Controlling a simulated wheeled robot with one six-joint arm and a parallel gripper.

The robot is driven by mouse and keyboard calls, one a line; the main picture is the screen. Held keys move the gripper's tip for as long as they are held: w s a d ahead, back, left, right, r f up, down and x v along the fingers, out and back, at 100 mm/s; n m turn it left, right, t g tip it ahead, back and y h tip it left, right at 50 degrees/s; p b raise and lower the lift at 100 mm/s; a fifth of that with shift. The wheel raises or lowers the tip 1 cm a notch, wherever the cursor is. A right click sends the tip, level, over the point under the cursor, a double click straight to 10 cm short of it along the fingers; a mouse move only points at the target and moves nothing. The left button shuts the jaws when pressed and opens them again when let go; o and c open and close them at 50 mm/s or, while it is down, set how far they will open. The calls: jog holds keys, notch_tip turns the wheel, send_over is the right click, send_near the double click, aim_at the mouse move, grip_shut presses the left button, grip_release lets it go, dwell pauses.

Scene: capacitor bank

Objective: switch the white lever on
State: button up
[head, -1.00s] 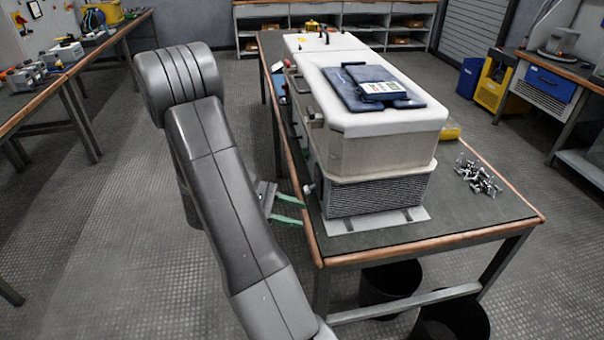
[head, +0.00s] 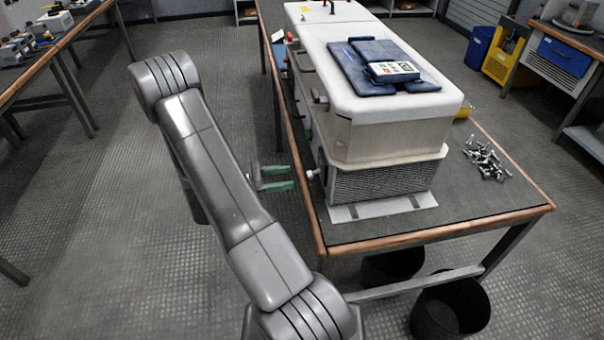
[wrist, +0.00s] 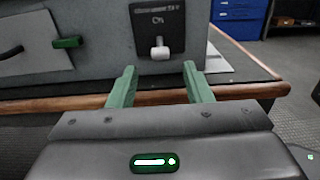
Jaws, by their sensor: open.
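Nothing is held.
A green handle (wrist: 68,42) sits left of the lever plate. The cabinet (head: 385,135) stands on a bench with a copper-coloured edge (head: 450,234). Loose bolts (head: 486,160) lie to its right. Black bins (head: 450,308) stand below.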

aim_at(315, 172)
jog(key=d, duration=0.2)
jog(key=w+d, duration=0.1)
jog(key=d, duration=0.2)
jog(key=shift+d, duration=0.35)
jog(key=c, duration=1)
